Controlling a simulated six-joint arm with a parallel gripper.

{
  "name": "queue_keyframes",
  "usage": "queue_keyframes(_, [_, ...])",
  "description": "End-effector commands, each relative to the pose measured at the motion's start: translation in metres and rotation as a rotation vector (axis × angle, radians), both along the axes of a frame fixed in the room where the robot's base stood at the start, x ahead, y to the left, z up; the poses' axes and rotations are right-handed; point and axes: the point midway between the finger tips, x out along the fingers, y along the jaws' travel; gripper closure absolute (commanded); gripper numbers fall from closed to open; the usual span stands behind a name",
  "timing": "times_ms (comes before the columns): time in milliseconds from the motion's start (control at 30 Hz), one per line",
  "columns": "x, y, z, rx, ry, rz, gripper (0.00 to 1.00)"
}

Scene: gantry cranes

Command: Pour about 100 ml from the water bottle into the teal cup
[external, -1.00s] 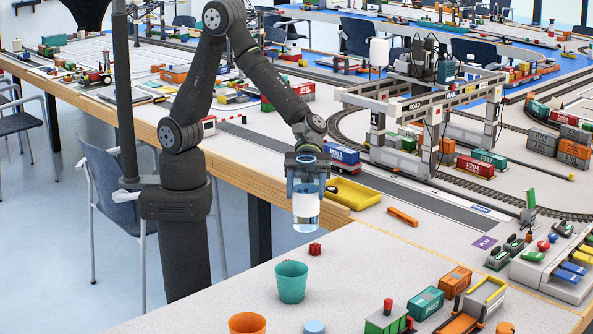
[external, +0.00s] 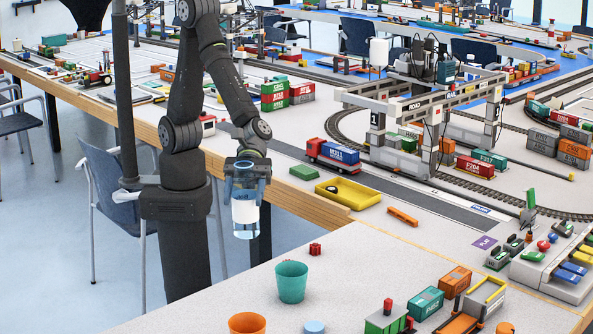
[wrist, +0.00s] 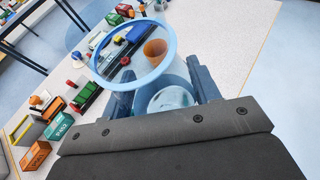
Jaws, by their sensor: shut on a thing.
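My gripper (external: 246,180) is shut around a clear, blue-tinted water bottle (external: 245,212) with a white band. The bottle hangs close to upright, up and left of the teal cup in the external view, with floor behind it. In the wrist view the bottle's round blue rim (wrist: 168,72) shows between my gripper's fingers (wrist: 165,95). The teal cup (external: 291,282) stands upright and open on the near table, apart from the bottle. I cannot make out the teal cup in the wrist view.
An orange cup (external: 247,323) stands nearer the front, with a blue disc (external: 314,327) beside it. A small red piece (external: 315,249) lies behind the teal cup. Toy containers (external: 426,303) stand to the right. A yellow tray (external: 347,193) lies behind on the other table.

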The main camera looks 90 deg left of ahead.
Motion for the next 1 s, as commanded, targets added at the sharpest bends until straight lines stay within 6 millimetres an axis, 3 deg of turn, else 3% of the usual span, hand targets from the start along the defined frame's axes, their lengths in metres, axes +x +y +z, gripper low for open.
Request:
queue_keyframes(267, [0.002, 0.000, -0.030, 0.002, 0.004, 0.002, 0.73])
queue_keyframes(733, [0.002, 0.000, -0.117, 0.003, 0.006, 0.001, 0.73])
queue_keyframes(1000, [0.002, 0.000, -0.142, 0.001, 0.001, 0.002, 0.73])
